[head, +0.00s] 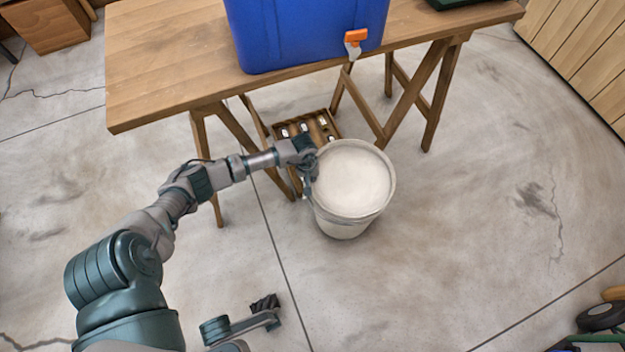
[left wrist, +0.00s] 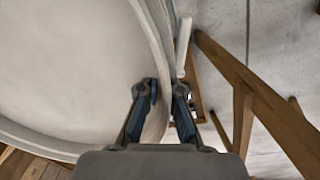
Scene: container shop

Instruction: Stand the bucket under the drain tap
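The white bucket (head: 352,180) is upright in front of the table, nearer to me than the tap. I cannot tell if its base touches the floor. The drain tap (head: 355,40), with an orange handle, sticks out from the blue container (head: 300,30) over the table's front edge. My left gripper (head: 308,170) is at the bucket's left rim. In the left wrist view its fingers (left wrist: 165,92) are either side of the bucket wall (left wrist: 60,60), closed on it. My right gripper (head: 265,303) is low and away from the bucket; its fingers are too small to read.
The wooden table (head: 170,60) stands on trestle legs (head: 415,90). A wooden crate (head: 325,125) with small items sits beneath it, just behind the bucket. The concrete floor (head: 480,200) to the right is clear. A wheeled object (head: 600,317) is at the lower right.

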